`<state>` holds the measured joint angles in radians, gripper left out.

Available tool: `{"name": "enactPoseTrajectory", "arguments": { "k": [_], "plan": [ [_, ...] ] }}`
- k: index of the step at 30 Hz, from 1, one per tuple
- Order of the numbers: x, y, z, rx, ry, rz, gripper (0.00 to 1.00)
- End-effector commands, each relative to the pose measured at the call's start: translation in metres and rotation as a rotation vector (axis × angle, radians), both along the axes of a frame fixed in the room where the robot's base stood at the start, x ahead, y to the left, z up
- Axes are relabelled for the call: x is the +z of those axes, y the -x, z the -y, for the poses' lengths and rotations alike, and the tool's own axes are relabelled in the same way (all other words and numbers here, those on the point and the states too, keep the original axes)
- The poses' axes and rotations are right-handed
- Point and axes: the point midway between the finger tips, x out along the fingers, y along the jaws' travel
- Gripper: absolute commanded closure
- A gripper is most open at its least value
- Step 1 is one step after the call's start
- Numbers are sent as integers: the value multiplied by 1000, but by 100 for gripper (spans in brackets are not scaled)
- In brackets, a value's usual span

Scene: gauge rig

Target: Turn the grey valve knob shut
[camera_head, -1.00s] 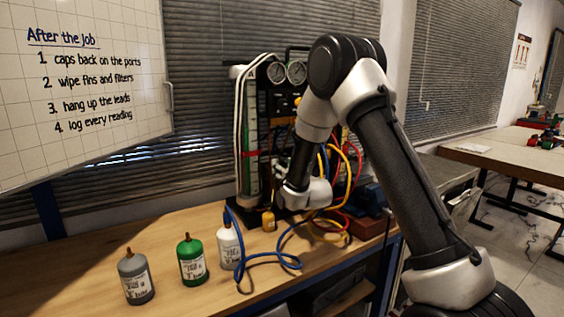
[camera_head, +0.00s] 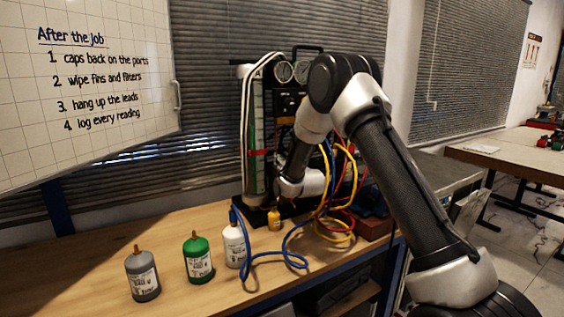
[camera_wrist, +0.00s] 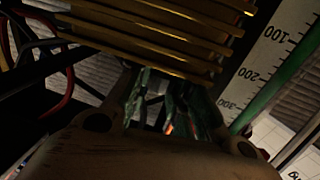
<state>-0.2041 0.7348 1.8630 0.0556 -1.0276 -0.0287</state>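The gauge rig (camera_head: 257,131) stands at the back of the wooden bench, with two round dials (camera_head: 284,72) at its top. I cannot make out the grey valve knob in either view; my arm covers part of the rig. My gripper (camera_wrist: 172,105) shows from behind in the wrist view, its fingers dark and partly hidden beneath brass-coloured fins (camera_wrist: 150,30). Green shapes show between the fingers, but I cannot tell what they are or whether the gripper touches anything. In the head view my wrist is close in front of the rig's lower part and hides the fingers.
Grey (camera_head: 142,275), green (camera_head: 198,260) and white (camera_head: 234,246) bottles stand on the bench (camera_head: 90,290). A scale column (camera_wrist: 262,62) is close right in the wrist view.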

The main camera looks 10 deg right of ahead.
Motion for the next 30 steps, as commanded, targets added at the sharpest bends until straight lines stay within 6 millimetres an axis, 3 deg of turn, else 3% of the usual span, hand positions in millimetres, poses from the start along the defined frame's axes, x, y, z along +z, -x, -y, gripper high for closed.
{"name": "enactPoseTrajectory", "arguments": {
  "k": [2, 14, 30],
  "plan": [
    [0, 0, 0, 0, 0, 0, 100],
    [0, 0, -1, -54, 0, 1, 100],
    [0, -1, -3, -482, -2, 1, 100]
  ]
}}
